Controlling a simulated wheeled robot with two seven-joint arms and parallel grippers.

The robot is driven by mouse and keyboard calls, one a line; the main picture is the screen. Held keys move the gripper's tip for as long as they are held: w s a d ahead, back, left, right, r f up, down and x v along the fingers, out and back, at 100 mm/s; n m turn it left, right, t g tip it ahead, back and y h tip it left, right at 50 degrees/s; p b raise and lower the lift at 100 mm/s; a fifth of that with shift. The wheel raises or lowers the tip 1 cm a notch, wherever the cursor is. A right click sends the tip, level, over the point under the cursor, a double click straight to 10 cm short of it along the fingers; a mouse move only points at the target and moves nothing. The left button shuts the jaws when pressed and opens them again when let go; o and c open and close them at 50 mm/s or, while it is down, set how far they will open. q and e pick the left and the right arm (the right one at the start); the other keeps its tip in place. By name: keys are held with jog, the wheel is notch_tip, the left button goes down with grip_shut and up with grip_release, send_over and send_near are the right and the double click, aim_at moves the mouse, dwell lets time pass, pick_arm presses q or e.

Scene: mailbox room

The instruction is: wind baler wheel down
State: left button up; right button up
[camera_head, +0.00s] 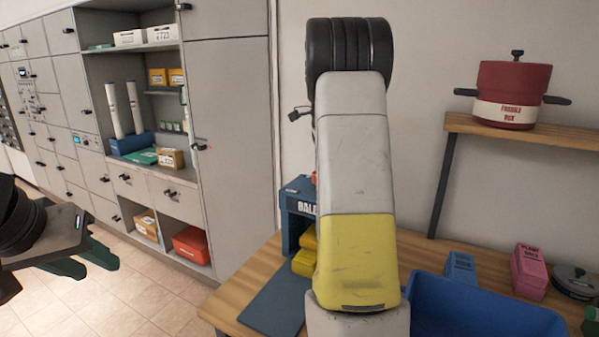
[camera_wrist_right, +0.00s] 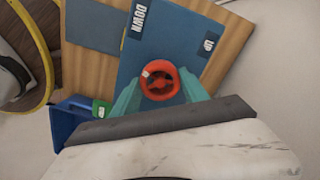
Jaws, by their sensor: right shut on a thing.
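The red wheel (camera_wrist_right: 160,82) is on the blue baler (camera_wrist_right: 170,45), between a DOWN label and an UP label. My right gripper (camera_wrist_right: 159,88) is shut on the wheel, one teal finger on each side of it. In the head view the baler (camera_head: 297,215) is mostly hidden behind my right arm, with part of its name plate showing. The wheel and my right fingers are largely hidden there. My left gripper (camera_head: 95,262) is at the left, away from the baler, with its fingers apart and empty.
The baler stands on a wooden table (camera_head: 225,305) with yellow blocks (camera_head: 304,262) at it. A blue bin (camera_head: 485,310) and a pink box (camera_head: 530,271) are to the right. A red pot (camera_head: 512,90) stands on a shelf (camera_head: 560,133). Grey cabinets (camera_head: 235,130) line the left.

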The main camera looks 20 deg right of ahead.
jog(key=shift+r+m, duration=0.1)
jog(key=shift+m, duration=2.2)
jog(key=o, duration=1.4)
jog(key=shift+c, duration=0.2)
notch_tip(320, 180, up, 8)
jog(key=shift+f, duration=0.2)
